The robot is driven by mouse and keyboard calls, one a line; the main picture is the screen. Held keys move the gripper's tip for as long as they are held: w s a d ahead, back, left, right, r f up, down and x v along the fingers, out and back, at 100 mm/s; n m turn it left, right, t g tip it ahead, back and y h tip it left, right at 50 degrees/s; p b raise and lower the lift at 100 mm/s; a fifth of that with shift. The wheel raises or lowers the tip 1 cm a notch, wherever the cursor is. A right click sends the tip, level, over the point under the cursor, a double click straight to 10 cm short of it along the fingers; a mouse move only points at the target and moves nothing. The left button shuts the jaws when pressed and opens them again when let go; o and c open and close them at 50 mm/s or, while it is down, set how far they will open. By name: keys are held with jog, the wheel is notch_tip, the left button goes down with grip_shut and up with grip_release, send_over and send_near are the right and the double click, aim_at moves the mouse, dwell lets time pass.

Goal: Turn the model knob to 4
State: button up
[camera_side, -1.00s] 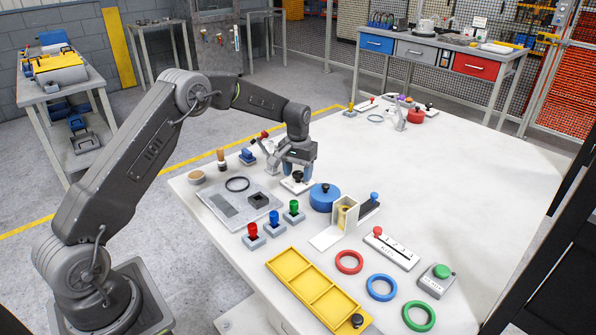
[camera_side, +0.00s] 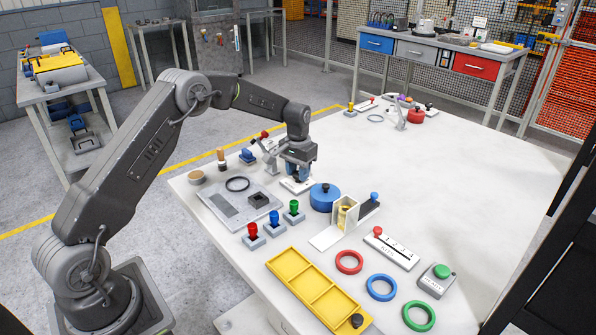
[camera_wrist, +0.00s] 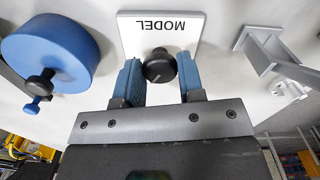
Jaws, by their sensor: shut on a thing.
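The model knob (camera_wrist: 159,67) is a round black knob with a pale pointer line on its top. It stands at the edge of a white plate (camera_wrist: 160,35) lettered MODEL, which reads upside down in the wrist view. My gripper (camera_wrist: 160,75) has its two blue fingers on either side of the knob and is shut on it. In the side view my gripper (camera_side: 300,174) points down over the white plate (camera_side: 293,186), and its fingers hide the knob. The number marks around the knob are not visible.
A blue round lidded drum (camera_side: 323,198) stands close to the knob plate; it also shows in the wrist view (camera_wrist: 50,52). A grey lever or clamp (camera_side: 268,156) stands on the other side. A grey board (camera_side: 232,206) lies in front. The table's far right is clear.

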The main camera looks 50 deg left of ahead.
jog(key=m, duration=0.6)
jog(key=shift+m, duration=0.3)
dwell(0.5)
jog(key=o, duration=0.9)
notch_tip(320, 180, up, 14)
jog(key=shift+f, duration=0.1)
